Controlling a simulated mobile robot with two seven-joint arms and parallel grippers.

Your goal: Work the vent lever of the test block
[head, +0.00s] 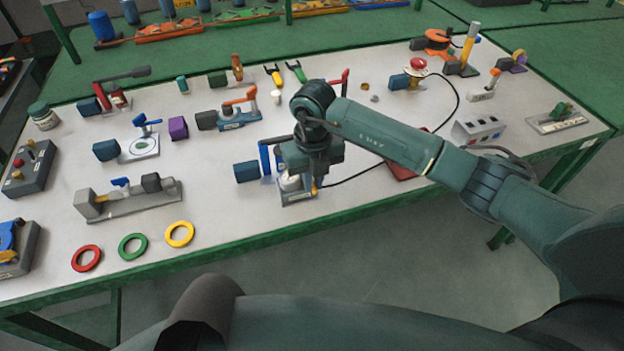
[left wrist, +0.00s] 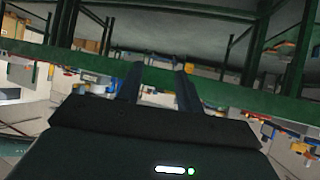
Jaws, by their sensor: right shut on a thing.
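The test block appears to be the unit with a grey-blue base (head: 299,198) near the table's front edge, with a blue block, a blue upright handle (head: 265,158) and a white round part (head: 290,183) on it. My right gripper (head: 314,182) points down at its right side. The gripper is shut on a small part there, apparently the vent lever; my wrist hides most of the grip. A small yellow piece shows at the fingers. My left gripper (left wrist: 158,72) is open and empty in the left wrist view, away from the block.
Red, green and yellow rings (head: 180,234) lie at the front left. A grey vise-like fixture (head: 130,203) stands behind them. A lever unit with an orange handle (head: 235,115) stands behind the block. A socket box (head: 478,131) is at right, beyond my right forearm. A black cable runs behind my arm.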

